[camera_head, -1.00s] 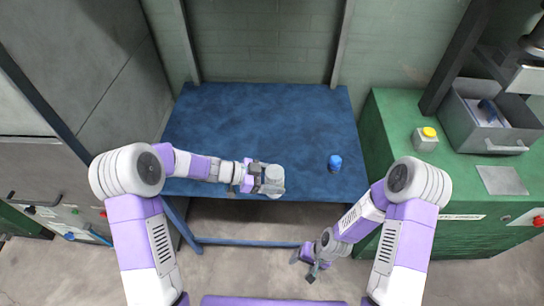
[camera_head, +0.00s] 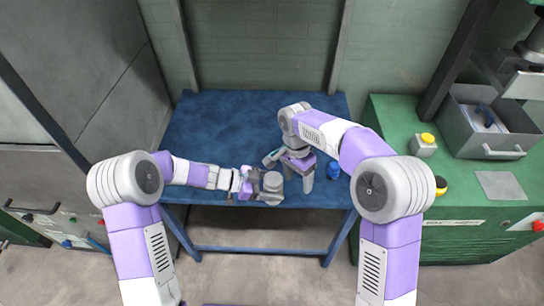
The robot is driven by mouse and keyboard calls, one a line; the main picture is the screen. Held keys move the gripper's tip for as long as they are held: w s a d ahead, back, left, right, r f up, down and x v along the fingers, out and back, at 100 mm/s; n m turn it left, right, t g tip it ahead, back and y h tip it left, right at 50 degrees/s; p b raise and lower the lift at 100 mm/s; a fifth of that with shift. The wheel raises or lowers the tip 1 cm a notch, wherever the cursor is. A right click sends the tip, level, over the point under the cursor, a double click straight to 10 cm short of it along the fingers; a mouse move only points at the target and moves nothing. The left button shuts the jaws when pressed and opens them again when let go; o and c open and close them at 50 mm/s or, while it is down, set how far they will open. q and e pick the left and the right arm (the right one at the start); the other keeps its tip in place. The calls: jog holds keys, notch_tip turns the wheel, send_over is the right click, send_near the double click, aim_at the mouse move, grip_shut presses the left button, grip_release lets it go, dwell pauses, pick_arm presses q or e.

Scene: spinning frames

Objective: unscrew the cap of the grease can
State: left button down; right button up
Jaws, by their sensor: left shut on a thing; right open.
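A grey, round can (camera_head: 272,184), which I take for the grease can, is at the front edge of the blue table. My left gripper (camera_head: 258,186) comes in from the left and is shut on it. Its cap is too small to tell apart from the body. My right gripper (camera_head: 298,178) points down just right of the can, open and empty, with its fingers apart from the can as far as I can tell.
A small blue object (camera_head: 334,170) stands on the blue table (camera_head: 215,125), close to the right of my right gripper. The green bench (camera_head: 455,215) at right carries a yellow-topped box (camera_head: 424,145) and a grey bin (camera_head: 497,130). The table's back left is clear.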

aim_at(272, 178)
jog(key=a+r, duration=0.2)
jog(key=r, duration=0.1)
jog(key=a+r+t, duration=0.1)
jog(key=a+r, duration=0.2)
jog(key=a+r+t+y, duration=0.1)
jog(key=a+r, duration=0.1)
jog(key=shift+w+a+r, duration=0.1)
jog(key=shift+a+r, duration=0.1)
jog(key=shift+r, duration=0.2)
jog(key=shift+a+f, duration=0.1)
jog(key=shift+f, duration=3.8)
jog(key=shift+c, duration=0.3)
